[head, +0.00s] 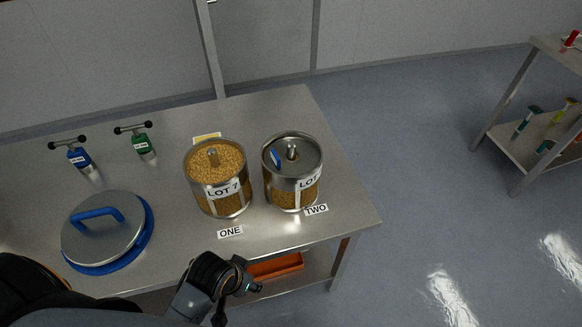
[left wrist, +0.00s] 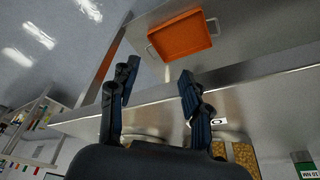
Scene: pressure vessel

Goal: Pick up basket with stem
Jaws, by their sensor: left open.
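Two metal-rimmed baskets with upright stems stand on the steel table. The left basket (head: 216,175), labelled LOT 7, is full of golden grains around a short central stem (head: 213,156). The right basket (head: 292,170) has a grey top, a metal stem (head: 292,151) and a small blue part beside it. My left gripper (head: 246,277) is open and empty at the table's front edge, below and apart from both baskets. In the left wrist view its two fingers (left wrist: 155,88) are spread, with grain-filled containers (left wrist: 243,155) partly showing at the bottom. My right gripper is not seen.
A round lid (head: 103,232) with a blue handle lies at left. Blue (head: 78,156) and green (head: 143,146) T-handled tools stand behind it. Cards ONE (head: 230,231) and TWO (head: 316,209) lie before the baskets. An orange tray (head: 276,267) sits on the lower shelf.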

